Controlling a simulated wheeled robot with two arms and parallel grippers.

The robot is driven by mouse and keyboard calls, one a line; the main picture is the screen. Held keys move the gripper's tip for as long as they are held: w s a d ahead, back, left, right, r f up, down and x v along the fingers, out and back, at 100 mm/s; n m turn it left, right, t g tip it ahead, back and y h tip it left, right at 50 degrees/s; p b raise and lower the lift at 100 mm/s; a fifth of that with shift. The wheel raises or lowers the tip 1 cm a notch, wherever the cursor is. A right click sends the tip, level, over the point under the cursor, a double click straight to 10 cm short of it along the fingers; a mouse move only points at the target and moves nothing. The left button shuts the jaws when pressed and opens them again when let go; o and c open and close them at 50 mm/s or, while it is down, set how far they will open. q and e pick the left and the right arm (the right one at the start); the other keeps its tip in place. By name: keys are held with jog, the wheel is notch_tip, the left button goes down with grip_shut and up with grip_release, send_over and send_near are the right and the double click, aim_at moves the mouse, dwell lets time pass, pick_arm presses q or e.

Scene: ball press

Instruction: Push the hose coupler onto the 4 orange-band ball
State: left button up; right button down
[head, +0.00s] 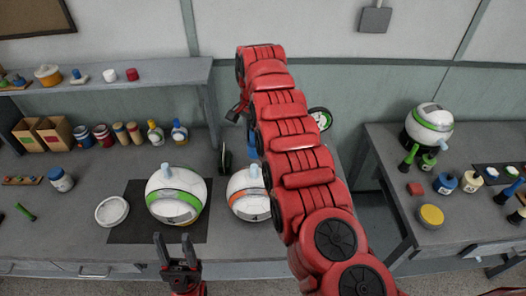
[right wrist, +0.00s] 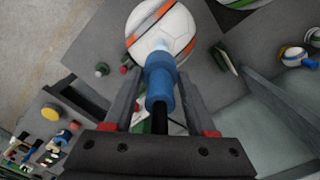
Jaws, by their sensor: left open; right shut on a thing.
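The orange-band ball (head: 248,205), white with a pale blue valve stem (head: 254,171) on top, sits on the left table, partly hidden by my right arm. In the right wrist view, the ball (right wrist: 150,20) is straight ahead of my right gripper (right wrist: 161,82). That gripper is shut on the blue hose coupler (right wrist: 159,88), with the black hose trailing behind it. The coupler's front lines up with the pale stem; whether they touch is unclear. My left gripper (head: 175,245) is open and empty at the table's front edge.
A green-band ball (head: 163,203) stands on a dark mat (head: 121,231) beside a white dish (head: 112,211). Another green-band ball (head: 429,124) stands on the right table among caps and tools. Bottles and cardboard boxes (head: 54,132) line the back.

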jog(key=shift+r, duration=0.35)
jog(key=shift+a, duration=0.1)
jog(key=shift+a, duration=0.1)
jog(key=shift+b, duration=0.3)
jog(key=shift+f+b, duration=0.25)
jog(key=shift+b, duration=0.05)
jog(key=b, duration=0.4)
send_over(254, 166)
notch_tip(254, 166, down, 5)
jog(key=shift+f, duration=0.1)
jog(key=shift+b, duration=0.65)
dwell(0.8)
jog(key=shift+f+b, duration=1.9)
jog(key=shift+f, duration=0.25)
